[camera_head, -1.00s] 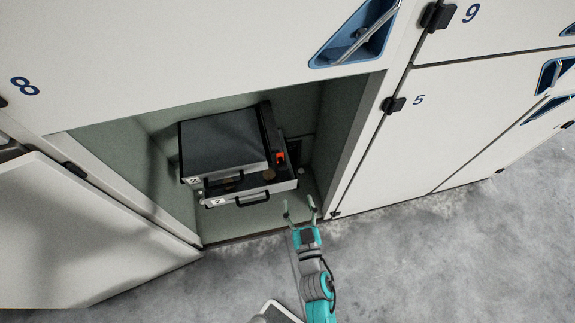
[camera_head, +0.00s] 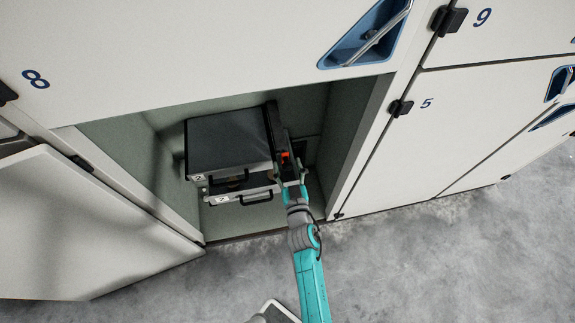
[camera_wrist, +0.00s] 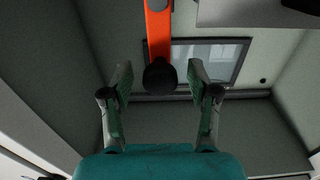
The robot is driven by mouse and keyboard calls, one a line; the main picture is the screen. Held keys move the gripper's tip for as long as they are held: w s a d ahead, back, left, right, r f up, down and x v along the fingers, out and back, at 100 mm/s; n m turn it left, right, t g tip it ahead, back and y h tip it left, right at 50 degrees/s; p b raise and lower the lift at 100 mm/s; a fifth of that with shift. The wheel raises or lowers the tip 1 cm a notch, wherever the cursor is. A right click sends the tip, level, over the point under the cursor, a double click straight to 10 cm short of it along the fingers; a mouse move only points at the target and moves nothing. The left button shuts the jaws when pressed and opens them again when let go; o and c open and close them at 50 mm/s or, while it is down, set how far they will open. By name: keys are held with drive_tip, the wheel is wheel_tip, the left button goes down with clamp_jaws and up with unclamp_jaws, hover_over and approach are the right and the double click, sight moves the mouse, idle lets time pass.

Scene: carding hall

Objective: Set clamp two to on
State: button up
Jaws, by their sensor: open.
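An orange lever with a round black knob (camera_wrist: 160,76) shows in the wrist view, reaching down from the top edge. In the head view its orange part (camera_head: 286,155) shows on a dark upright housing beside the drawers. My gripper (camera_wrist: 161,84) is open, with one finger on each side of the knob and no contact that I can make out. In the head view my gripper (camera_head: 291,175) is inside the open compartment, just below the orange part and right of the drawers.
The open door (camera_head: 85,225) stands at the left. A window-like panel (camera_wrist: 212,58) is on the back wall.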

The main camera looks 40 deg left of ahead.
drive_tip(key=shift+w+a, duration=0.1)
drive_tip(key=shift+a, duration=0.05)
clamp_jaws()
